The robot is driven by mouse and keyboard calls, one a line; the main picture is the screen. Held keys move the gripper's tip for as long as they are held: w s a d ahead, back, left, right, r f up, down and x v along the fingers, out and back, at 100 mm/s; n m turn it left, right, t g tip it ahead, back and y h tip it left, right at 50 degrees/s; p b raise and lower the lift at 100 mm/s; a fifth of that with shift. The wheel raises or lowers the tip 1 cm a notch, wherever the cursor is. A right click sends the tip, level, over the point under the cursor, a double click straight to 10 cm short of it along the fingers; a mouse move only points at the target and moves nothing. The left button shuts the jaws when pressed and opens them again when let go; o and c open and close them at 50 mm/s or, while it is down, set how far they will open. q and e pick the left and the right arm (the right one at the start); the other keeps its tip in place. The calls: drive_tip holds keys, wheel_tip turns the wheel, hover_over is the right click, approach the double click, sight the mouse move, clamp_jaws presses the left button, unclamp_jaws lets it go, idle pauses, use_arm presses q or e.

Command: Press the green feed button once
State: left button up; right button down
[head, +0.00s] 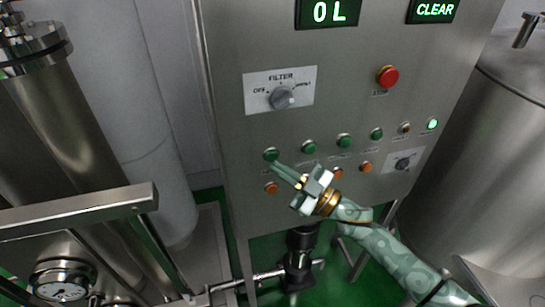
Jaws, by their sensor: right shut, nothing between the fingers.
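A row of green buttons runs across the steel control panel (235,110). The leftmost green button (271,154) is by my right gripper's fingertips; others are the second (309,147), the third (344,140) and the fourth (376,134). The labels under them are too small to read, so I cannot tell which is feed. My right gripper (275,167) is shut and empty. Its fingertips are just below the leftmost green button; I cannot tell whether they touch it. My left gripper is not in view.
Orange buttons (271,188) sit below the green row, partly hidden by my right gripper. A filter knob (281,98) and a red stop button (388,76) are above. Displays read "0 L" (327,13) and "CLEAR" (433,10). A steel tank (470,160) stands right, and steel pipework (75,210) left.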

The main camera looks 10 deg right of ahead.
drive_tip(key=shift+w, duration=0.15)
drive_tip(key=shift+w, duration=0.3)
drive_tip(key=shift+w, duration=0.4)
idle(0.8)
idle(0.4)
drive_tip(key=shift+s, duration=0.85)
drive_tip(key=shift+p, duration=0.3)
drive_tip(key=s+p, duration=0.2)
drive_tip(key=s, duration=0.3)
drive_tip(key=shift+d, duration=0.1)
